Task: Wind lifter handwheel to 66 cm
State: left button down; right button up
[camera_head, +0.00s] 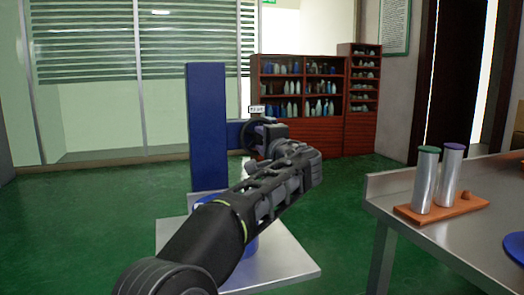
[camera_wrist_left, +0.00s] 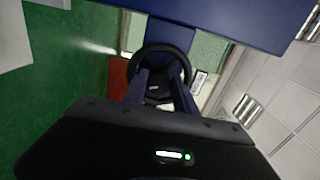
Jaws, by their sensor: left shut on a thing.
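The lifter has a tall blue column (camera_head: 207,125) standing on a pale base plate (camera_head: 290,268). A dark handwheel (camera_head: 249,135) sits at its side, partly hidden by my left arm. In the left wrist view the black handwheel (camera_wrist_left: 160,52) is ahead of the blue lifter body (camera_wrist_left: 225,15). My left gripper (camera_wrist_left: 161,80) has its two fingers at the wheel and is shut on it; it also shows in the head view (camera_head: 268,143). A small white readout (camera_head: 257,109) sits above the wheel, its figures too small to read. My right gripper is out of view.
A steel table (camera_head: 400,190) stands at the right, with two metal cylinders on an orange tray (camera_head: 415,214) and a blue round thing (camera_head: 515,248). Red shelves (camera_head: 300,135) with bottles stand at the back. The green floor (camera_head: 90,215) at the left is clear.

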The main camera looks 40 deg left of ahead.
pick_arm(q)
jog(key=n, duration=0.2)
jog(key=shift+f+n+b, duration=0.2)
jog(key=shift+n+b, duration=0.1)
jog(key=shift+n, duration=0.1)
jog(key=n, duration=0.4)
jog(key=shift+w+d+n, duration=0.1)
jog(key=shift+n, duration=3.8)
jog(key=shift+w+d+n, duration=0.1)
jog(key=shift+w+n, duration=0.05)
jog(key=shift+n, duration=3.75)
jog(key=shift+w+d+n, duration=0.1)
jog(key=shift+n, duration=3.8)
jog(key=c, duration=1)
grip_release()
jog(key=shift+r, duration=0.1)
